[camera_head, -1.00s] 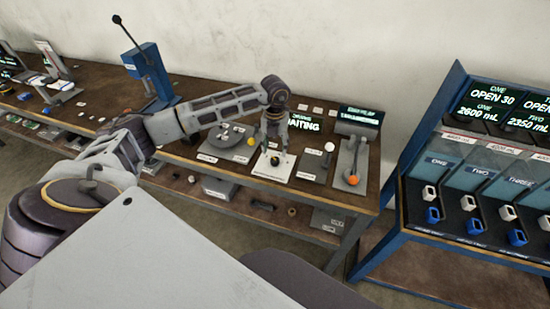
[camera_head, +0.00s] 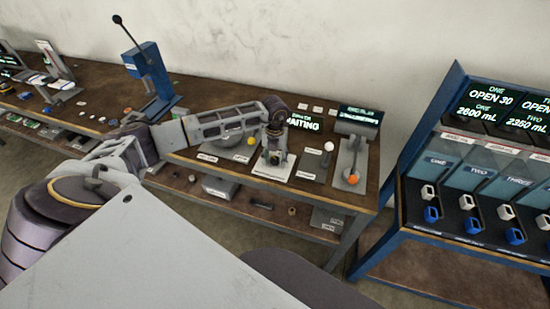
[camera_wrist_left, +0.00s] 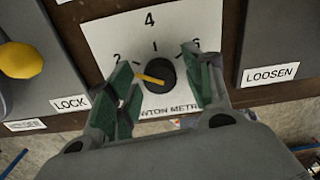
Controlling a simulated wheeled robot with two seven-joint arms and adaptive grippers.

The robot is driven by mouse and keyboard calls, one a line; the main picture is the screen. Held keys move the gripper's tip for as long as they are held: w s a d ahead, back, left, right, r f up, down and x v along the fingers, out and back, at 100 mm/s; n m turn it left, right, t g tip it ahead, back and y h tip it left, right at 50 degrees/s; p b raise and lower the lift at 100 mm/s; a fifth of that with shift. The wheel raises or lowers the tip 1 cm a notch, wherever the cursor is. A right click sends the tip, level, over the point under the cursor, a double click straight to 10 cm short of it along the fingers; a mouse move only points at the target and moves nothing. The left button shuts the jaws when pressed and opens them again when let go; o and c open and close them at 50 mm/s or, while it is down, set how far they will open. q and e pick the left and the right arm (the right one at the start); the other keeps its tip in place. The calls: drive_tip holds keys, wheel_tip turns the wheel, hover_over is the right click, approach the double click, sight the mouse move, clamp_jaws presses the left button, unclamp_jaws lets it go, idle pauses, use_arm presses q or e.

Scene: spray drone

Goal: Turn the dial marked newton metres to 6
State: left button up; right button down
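The dial is a black round knob (camera_wrist_left: 160,75) with a yellow pointer, on a white plate (camera_wrist_left: 100,45) marked 2, 4 and 6, with newton metres lettering partly hidden below. The pointer aims left and slightly up, near the 2. In the head view the white plate (camera_head: 283,173) lies on the bench under my left gripper (camera_head: 274,157). In the wrist view my left gripper (camera_wrist_left: 163,85) is open, with one green-padded finger on each side of the knob. I cannot tell whether either finger touches it. My right gripper is not in view.
A yellow knob (camera_wrist_left: 22,60) by a LOCK label stands left of the dial, and a grey block (camera_wrist_left: 282,40) with a LOOSEN label stands right. A lever with an orange ball (camera_head: 352,179) is further right. The screen behind (camera_head: 304,123) reads WAITING.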

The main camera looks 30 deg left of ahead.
use_arm(q)
drive_tip(key=c, duration=0.7)
drive_tip(key=shift+c, duration=0.9)
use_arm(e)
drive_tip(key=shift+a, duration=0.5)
